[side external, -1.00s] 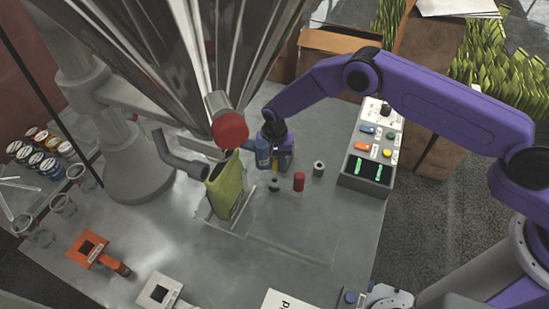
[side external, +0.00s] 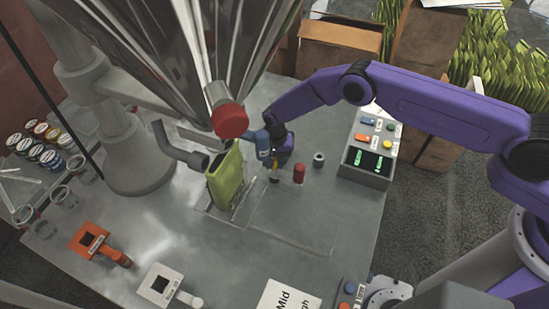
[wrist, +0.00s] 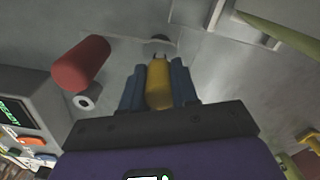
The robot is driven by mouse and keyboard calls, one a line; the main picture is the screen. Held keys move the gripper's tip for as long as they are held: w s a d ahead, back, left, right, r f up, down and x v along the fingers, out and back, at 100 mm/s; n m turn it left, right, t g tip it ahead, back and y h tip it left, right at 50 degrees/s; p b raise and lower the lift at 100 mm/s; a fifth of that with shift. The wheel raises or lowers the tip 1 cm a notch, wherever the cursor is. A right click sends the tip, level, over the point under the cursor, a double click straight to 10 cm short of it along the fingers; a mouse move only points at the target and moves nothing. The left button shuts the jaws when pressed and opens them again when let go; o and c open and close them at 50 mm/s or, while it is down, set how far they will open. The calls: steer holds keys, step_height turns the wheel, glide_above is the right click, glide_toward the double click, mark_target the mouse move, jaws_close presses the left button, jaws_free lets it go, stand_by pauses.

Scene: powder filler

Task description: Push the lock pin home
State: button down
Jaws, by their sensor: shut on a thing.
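The tip of this piece is close to a small dark round fitting (wrist: 160,40) on the metal plate. I cannot tell whether they touch. No part is clearly marked as the lock pin; the yellow piece may be it. The fingers hide part of the fitting in the side view.
A red cylinder (side external: 299,173) and a short grey hollow cylinder (side external: 319,159) stand close to the right of my gripper. The control box (side external: 366,164) is farther right. The filler's red-ended nozzle (side external: 229,118) hangs to the left, above the pouch.

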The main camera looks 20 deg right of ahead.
steer(key=shift+f, duration=0.9)
steer(key=shift+f, duration=0.2)
stand_by(0.3)
steer(key=c, duration=0.8)
jaws_free()
step_height(320, 180, up, 17)
steer(key=shift+r, duration=0.2)
